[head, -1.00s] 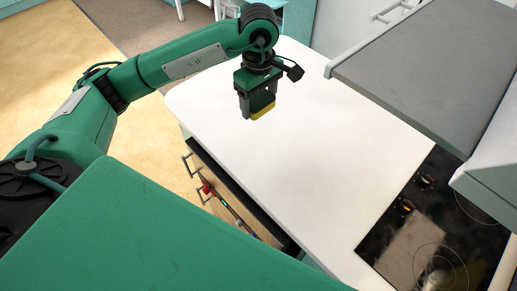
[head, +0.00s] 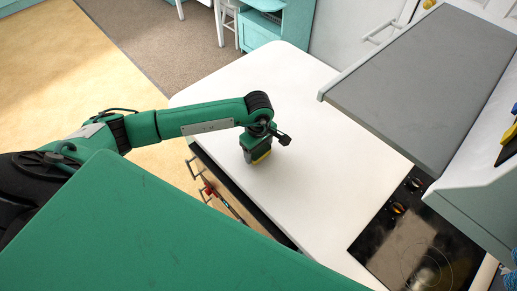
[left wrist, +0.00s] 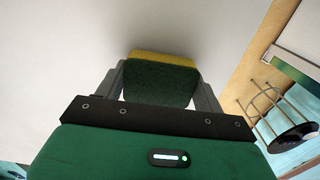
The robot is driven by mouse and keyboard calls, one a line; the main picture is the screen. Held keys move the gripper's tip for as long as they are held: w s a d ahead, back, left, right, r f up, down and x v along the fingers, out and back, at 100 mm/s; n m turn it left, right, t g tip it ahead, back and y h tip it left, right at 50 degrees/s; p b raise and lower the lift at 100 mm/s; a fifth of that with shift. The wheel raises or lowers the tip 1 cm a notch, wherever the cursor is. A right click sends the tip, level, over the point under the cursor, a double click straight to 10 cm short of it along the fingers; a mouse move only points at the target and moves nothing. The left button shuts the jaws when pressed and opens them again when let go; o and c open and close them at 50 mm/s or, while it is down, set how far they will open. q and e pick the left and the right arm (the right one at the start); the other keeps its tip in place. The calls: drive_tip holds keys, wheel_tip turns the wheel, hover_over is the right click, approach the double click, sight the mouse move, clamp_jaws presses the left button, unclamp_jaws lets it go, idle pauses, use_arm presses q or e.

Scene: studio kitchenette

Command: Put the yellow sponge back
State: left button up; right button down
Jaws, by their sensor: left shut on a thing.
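The sponge (left wrist: 160,80) is yellow on one face and dark green on the other. It is between the fingers of my left gripper (left wrist: 160,88), which is shut on it. I cannot tell whether the sponge touches the counter. My right gripper is not in view.
A black cooktop (head: 400,250) is at the lower right. A grey-topped cabinet (head: 425,85) juts over the counter's right side. Drawers with handles (head: 195,168) are along the near left edge. The counter around the gripper is clear.

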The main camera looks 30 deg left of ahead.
sight(259, 149)
use_arm(q)
drive_tip(key=shift+f, duration=0.75)
drive_tip(key=o, duration=1)
drive_tip(key=shift+r, duration=0.15)
wheel_tip(259, 149, up, 11)
drive_tip(key=b, duration=0.5)
drive_tip(key=shift+r, duration=0.55)
